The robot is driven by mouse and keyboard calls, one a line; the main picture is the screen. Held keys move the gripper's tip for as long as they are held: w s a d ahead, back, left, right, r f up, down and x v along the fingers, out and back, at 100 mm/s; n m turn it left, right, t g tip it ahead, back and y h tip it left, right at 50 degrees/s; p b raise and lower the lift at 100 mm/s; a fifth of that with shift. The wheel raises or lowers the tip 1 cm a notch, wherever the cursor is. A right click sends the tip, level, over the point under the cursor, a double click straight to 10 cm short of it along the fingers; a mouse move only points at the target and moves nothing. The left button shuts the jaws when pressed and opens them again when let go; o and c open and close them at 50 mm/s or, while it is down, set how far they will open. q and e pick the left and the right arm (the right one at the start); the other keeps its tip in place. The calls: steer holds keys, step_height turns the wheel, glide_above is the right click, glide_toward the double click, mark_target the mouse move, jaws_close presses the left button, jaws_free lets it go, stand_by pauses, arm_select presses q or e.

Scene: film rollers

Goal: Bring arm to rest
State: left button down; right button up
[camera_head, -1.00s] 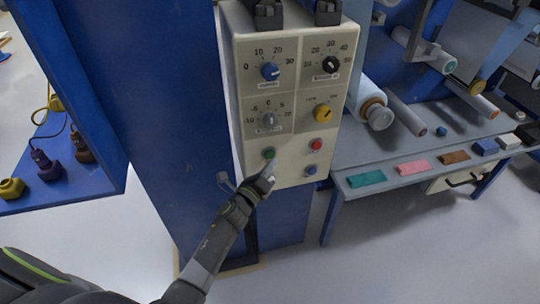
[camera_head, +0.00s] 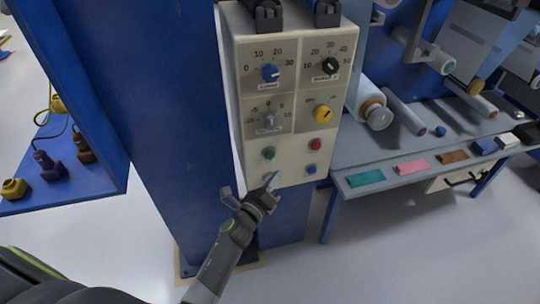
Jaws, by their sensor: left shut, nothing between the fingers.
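My left arm comes in from the bottom left, and its dark grey gripper (camera_head: 270,183) is shut and empty. The gripper is in front of the lower edge of the beige control panel (camera_head: 288,95), below the green button (camera_head: 269,153) and left of the small blue button (camera_head: 311,170). I cannot tell whether its tips touch the panel. My right gripper is not in view.
The panel hangs on a blue column (camera_head: 165,110). A grey bench (camera_head: 390,160) with rollers (camera_head: 405,113) and coloured pieces stands to the right. A blue shelf (camera_head: 60,195) with purple and yellow weights is at the left. The floor (camera_head: 390,255) at the lower right is clear.

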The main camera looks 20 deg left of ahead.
arm_select(q)
steer(key=shift+f, duration=0.1)
stand_by(0.4)
steer(key=s+a+f+n+g+y+p, duration=0.1)
steer(key=s+a+f+n+g+y, duration=0.15)
steer(key=s+f+n, duration=0.5)
steer(key=s+a+f+n+g+y+p, duration=0.1)
steer(key=s+a+f+n+g, duration=0.3)
steer(key=f, duration=0.7)
steer(key=s+a+f+n+g+y, duration=0.1)
steer(key=s+a+f+n+g, duration=0.15)
steer(key=s+f+n, duration=0.45)
steer(key=s+a+f+n+g, duration=0.1)
steer(key=s+f+n+g, duration=0.1)
steer(key=s, duration=0.8)
steer(key=s+a+f+n+g+p, duration=0.1)
steer(key=s+f+n, duration=0.4)
steer(key=s, duration=0.5)
steer(key=s+a+f+n+g+p, duration=0.1)
steer(key=s+f+g, duration=0.4)
steer(key=s, duration=0.6)
steer(key=a+f+n, duration=0.1)
steer(key=n, duration=0.1)
steer(key=shift+a+f+n, duration=0.2)
steer(key=shift+f+n, duration=0.05)
steer(key=shift+n, duration=0.1)
steer(key=shift+y, duration=0.25)
